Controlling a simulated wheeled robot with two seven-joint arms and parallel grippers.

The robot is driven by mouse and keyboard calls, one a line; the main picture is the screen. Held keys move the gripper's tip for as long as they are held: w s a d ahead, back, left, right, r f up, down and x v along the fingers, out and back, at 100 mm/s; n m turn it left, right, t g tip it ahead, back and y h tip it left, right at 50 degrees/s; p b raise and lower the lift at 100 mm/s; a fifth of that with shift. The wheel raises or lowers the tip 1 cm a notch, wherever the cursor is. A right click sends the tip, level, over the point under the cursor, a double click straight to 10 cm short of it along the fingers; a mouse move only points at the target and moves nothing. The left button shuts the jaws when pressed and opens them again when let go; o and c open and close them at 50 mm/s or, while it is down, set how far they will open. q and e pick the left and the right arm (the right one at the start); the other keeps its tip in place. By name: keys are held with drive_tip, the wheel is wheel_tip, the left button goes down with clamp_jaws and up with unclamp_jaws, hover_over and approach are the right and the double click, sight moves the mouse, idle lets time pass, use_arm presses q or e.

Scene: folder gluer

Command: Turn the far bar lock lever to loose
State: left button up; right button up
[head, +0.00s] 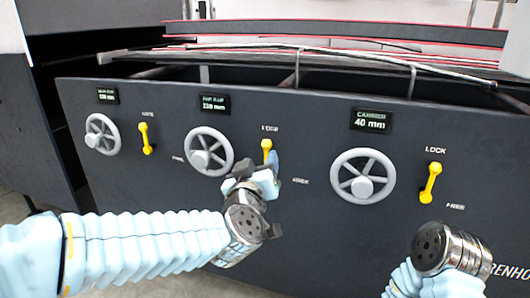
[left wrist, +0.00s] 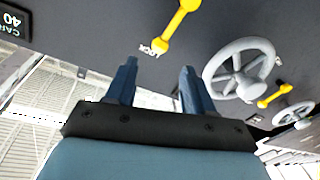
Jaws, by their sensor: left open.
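The front panel carries three yellow lock levers, and the small display lettering at left and middle is hard to read. The middle lever (head: 267,149) stands roughly upright with its upper end by its LOCK label; its lower part is partly hidden by my left gripper (head: 266,172). In the left wrist view this lever (left wrist: 176,27) lies just beyond my open fingers (left wrist: 158,68), with nothing between them. The left lever (head: 146,138) and right lever (head: 430,183) also stand near upright. My right wrist shows at lower right, but its fingers do not.
Grey handwheels stand beside the levers: left (head: 102,134), middle (head: 207,151) and right (head: 363,176). Dark displays (head: 371,121) sit above them. Rods and a cable (head: 330,50) run along the machine top. The panel between middle lever and right wheel is clear.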

sight(266, 147)
use_arm(q)
drive_tip(key=w, duration=0.5)
drive_tip(key=w+d, duration=0.1)
drive_tip(key=w, duration=0.1)
drive_tip(key=shift+w+d+b, duration=0.1)
drive_tip(key=shift+w+b, duration=0.2)
drive_tip(key=shift+w, duration=0.05)
clamp_jaws()
